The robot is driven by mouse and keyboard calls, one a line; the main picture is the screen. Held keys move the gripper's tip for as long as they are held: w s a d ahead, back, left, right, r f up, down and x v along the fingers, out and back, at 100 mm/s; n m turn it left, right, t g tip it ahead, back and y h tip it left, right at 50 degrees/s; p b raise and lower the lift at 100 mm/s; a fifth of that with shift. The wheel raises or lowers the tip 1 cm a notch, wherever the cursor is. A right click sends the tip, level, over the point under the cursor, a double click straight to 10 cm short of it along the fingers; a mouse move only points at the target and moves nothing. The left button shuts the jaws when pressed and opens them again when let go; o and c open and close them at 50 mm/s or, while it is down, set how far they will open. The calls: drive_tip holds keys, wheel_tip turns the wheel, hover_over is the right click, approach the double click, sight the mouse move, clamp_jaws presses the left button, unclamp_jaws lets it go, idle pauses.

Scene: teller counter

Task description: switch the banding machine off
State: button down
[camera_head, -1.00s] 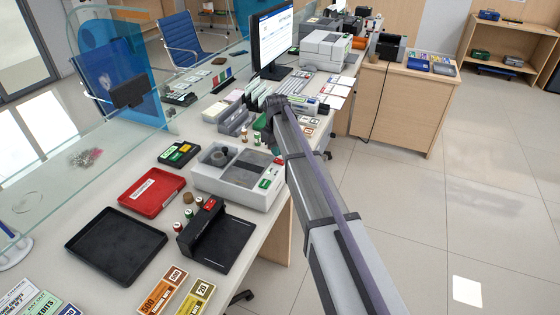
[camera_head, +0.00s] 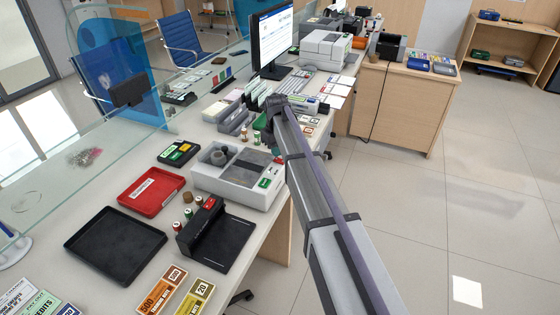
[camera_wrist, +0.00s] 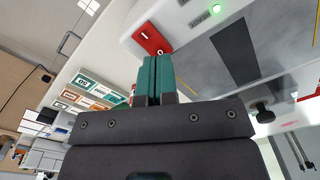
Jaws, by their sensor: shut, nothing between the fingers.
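The banding machine (camera_head: 215,183) is a white box with a grey top and grey round parts at its back, on the counter in the head view. In the wrist view its white casing (camera_wrist: 190,14) carries a lit green light (camera_wrist: 215,10) and a red switch (camera_wrist: 150,40) with a white mark. My gripper (camera_wrist: 152,60) is shut and empty, its teal fingers together with the tips right at the near edge of the red switch. Whether they touch it I cannot tell. In the head view my arm hides most of the gripper.
A black device (camera_head: 222,240), a red tray (camera_head: 152,190) and a black tray (camera_head: 115,245) stand nearer on the counter. Beyond my gripper are card holders (camera_head: 235,120) and a monitor (camera_head: 272,40). A glass screen runs along the left; the floor at right is clear.

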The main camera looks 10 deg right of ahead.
drive_tip(key=shift+f+b, duration=0.9)
drive_tip(key=shift+f, duration=0.05)
wheel_tip(320, 180, up, 7)
drive_tip(key=p, duration=0.7)
drive_tip(key=shift+r, duration=0.15)
idle(0.4)
drive_tip(key=s+m, duration=0.4)
drive_tip(key=s, duration=2.9)
drive_tip(key=shift+m, duration=0.4)
